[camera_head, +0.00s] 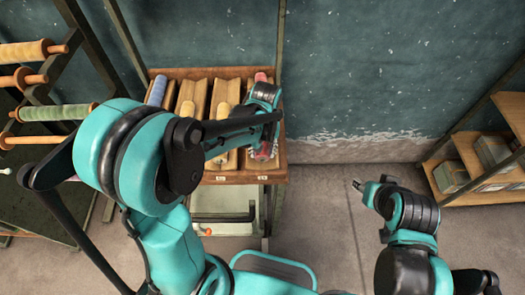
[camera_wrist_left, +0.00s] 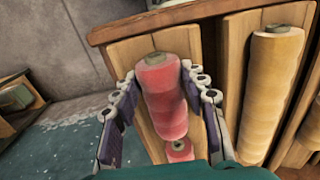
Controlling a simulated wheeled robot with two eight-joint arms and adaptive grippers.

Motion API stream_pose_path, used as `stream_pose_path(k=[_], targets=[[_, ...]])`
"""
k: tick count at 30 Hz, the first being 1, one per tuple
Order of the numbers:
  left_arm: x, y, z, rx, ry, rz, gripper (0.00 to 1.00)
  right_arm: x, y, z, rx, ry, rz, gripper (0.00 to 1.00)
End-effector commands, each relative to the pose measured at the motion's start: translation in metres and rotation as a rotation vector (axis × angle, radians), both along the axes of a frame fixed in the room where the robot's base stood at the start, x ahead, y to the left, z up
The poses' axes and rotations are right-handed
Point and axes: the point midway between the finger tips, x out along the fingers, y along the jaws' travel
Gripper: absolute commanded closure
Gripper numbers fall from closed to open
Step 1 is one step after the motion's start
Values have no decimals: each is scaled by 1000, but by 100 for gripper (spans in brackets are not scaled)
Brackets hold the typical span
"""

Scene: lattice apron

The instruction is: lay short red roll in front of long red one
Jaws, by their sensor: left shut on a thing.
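My left gripper (camera_wrist_left: 158,72) is shut on a red roll (camera_wrist_left: 165,98), with one finger on each side of it. This roll is at the front part of the rightmost wooden trough, and its near end also shows in the head view (camera_head: 262,153). I cannot tell whether it touches the trough floor. A second red roll (camera_wrist_left: 179,149) is behind it in the same trough, mostly hidden in the wrist view; its far end shows in the head view (camera_head: 261,77). My left arm hides the middle of both. My right gripper (camera_head: 359,186) is over the floor, away from the rolls.
The wooden rack (camera_head: 240,177) has several troughs with yellow rolls (camera_head: 187,108) and a blue roll (camera_head: 157,90) left of the red ones. A spool stand (camera_head: 50,112) is at the left. Shelves with boxes (camera_head: 450,176) stand at the right. Floor between is clear.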

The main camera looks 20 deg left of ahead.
Motion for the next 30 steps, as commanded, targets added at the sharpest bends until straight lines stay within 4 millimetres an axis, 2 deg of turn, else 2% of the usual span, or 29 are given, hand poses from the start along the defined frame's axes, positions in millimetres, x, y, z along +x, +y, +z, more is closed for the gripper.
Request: stream_pose_path(k=[5,13,14,15,16,26,30], targets=[[0,0,1,0,0,0,89,0,0,1,0,0,0,60],[0,0,-8,0,0,0,89,0,0,-7,0,0,0,60],[0,0,-7,0,0,0,52,0,0,-7,0,0,0,60],[0,0,-7,0,0,0,41,0,0,-6,0,0,0,60],[0,0,-6,0,0,0,36,0,0,-6,0,0,0,60],[0,0,-5,0,0,0,36,0,0,-5,0,0,0,60],[0,0,6,0,0,0,36,0,0,5,0,0,0,60]])
